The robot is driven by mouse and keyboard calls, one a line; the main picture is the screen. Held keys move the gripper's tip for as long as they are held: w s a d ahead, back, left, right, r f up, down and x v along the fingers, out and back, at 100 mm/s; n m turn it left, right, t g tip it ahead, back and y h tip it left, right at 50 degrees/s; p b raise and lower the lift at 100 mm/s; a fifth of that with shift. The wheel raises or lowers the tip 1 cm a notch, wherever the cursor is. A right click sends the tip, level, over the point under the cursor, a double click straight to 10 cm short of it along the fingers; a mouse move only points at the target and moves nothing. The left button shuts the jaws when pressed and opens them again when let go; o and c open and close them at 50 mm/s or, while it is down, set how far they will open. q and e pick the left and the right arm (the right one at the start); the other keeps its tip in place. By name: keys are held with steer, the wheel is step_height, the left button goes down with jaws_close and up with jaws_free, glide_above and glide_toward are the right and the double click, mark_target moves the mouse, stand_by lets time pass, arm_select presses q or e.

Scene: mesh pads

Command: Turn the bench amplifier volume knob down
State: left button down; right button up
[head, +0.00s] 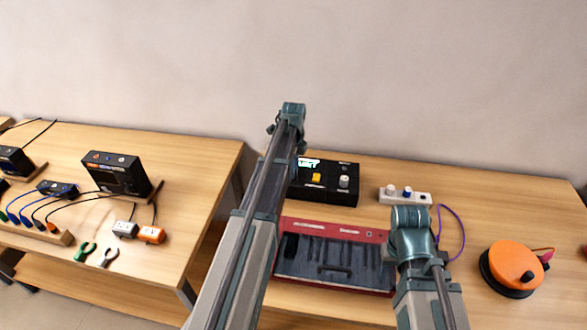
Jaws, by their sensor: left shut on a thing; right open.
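A black box with a lit greenish display, taken to be the bench amplifier (325,196), stands on the right bench. Its top carries a yellow knob (316,177) and a pale knob (344,181); I cannot tell which one sets volume. My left arm rises across its left part and hides that end. My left gripper's jaws are hidden behind this arm, so what they touch does not show. My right arm stands at the front right, beside a red-edged case. Its gripper jaws do not show either.
The red-edged case (300,224) lies in front of the black box. A white strip with knobs (420,198), a purple cable (461,226) and an orange disc (514,265) are to the right. The left bench (205,160) holds devices, cables and pliers. A gap separates the benches.

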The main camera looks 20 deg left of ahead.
arm_select(q)
steer(key=n, duration=0.3)
steer(key=shift+n, duration=0.4)
steer(key=n, duration=0.4)
steer(key=shift+n, duration=0.3)
steer(key=n, duration=0.3)
steer(key=shift+n, duration=0.3)
steer(key=n, duration=0.4)
steer(key=shift+n, duration=0.3)
steer(key=n, duration=1)
steer(key=shift+n, duration=0.4)
